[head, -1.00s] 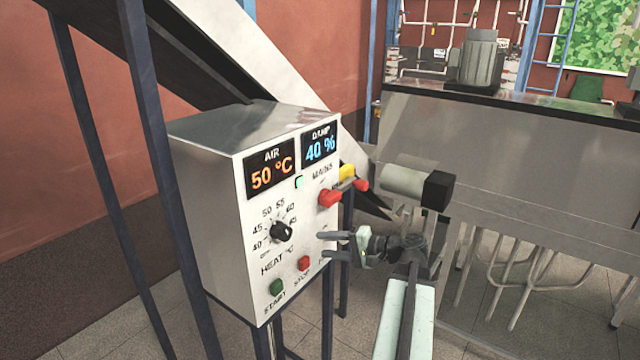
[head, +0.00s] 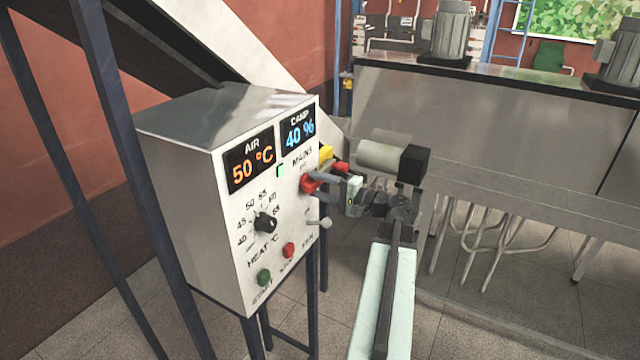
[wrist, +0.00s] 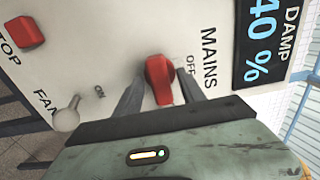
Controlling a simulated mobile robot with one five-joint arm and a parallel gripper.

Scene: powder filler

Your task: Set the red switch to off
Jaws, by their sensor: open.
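The red switch (head: 307,184) is a rotary knob under the MAINS label on the control box's white front. In the wrist view the red switch (wrist: 160,75) has its narrow handle pointing to the picture's bottom, and the word OFF stands to its right. My gripper (head: 316,188) is open at the panel. In the wrist view my gripper (wrist: 160,95) has one finger on each side of the red switch; I cannot tell whether they touch it. The other position's label is hidden.
A FAN toggle (wrist: 66,115) sits close to the left finger, with a red STOP button (wrist: 25,32) farther off. The panel also bears a black heat dial (head: 265,222) and a green START button (head: 264,277). A yellow part (head: 326,153) sits at the box's right edge.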

